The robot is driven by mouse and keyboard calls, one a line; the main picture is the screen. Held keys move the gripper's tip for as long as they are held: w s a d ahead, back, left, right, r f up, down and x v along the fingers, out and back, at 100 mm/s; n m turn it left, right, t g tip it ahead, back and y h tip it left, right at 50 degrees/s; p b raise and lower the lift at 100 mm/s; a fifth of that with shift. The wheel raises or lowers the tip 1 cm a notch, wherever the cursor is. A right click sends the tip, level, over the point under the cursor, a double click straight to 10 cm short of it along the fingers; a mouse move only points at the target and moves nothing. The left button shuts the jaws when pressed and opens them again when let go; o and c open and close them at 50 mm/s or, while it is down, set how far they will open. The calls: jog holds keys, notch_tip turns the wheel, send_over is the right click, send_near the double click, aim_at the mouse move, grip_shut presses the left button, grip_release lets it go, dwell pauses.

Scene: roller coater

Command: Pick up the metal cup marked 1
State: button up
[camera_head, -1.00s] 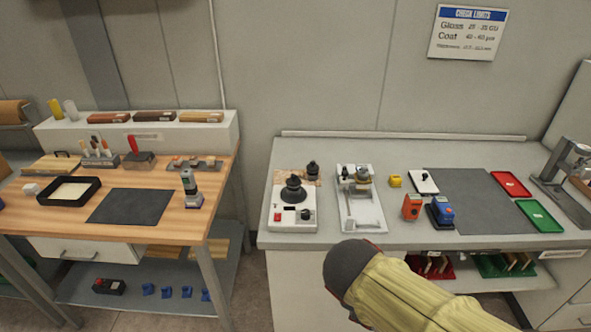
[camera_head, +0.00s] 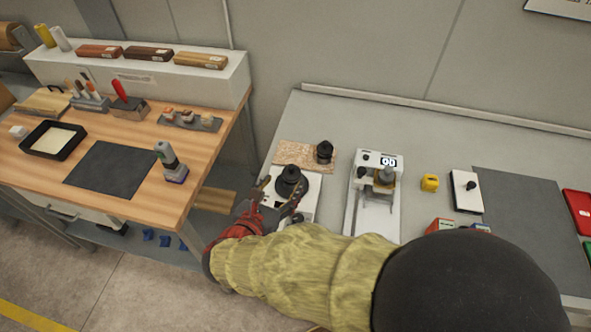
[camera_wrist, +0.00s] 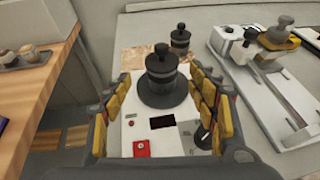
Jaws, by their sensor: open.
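My gripper (camera_head: 280,194) is open over the front of a white device (camera_head: 308,192) with a round black plate. Its two yellow-padded fingers also show in the wrist view (camera_wrist: 160,88), apart on either side. A dark, ringed cup-like cylinder (camera_wrist: 162,65) stands upright on the plate, beyond and between the fingers, not gripped. A second, smaller dark cylinder (camera_wrist: 180,41) stands behind it on a speckled tan mat (camera_wrist: 145,58); in the head view it is here (camera_head: 324,151). No mark 1 is readable on either cylinder, so I cannot tell which is the named cup.
A white instrument (camera_head: 378,205) with a display and a metal-coloured part stands to the right. A yellow item (camera_head: 429,183) and a white block (camera_head: 466,192) lie farther right. A wooden bench (camera_head: 140,205) stands left, across a gap. My arm hides the counter's front.

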aim_at(288, 178)
jog(key=b+x, duration=0.2)
jog(key=x, duration=0.4)
jog(key=shift+w+d+f, duration=0.1)
jog(key=shift+w+d, duration=0.2)
jog(key=shift+w, duration=0.05)
jog(key=shift+c, duration=0.7)
jog(key=c, duration=1.3)
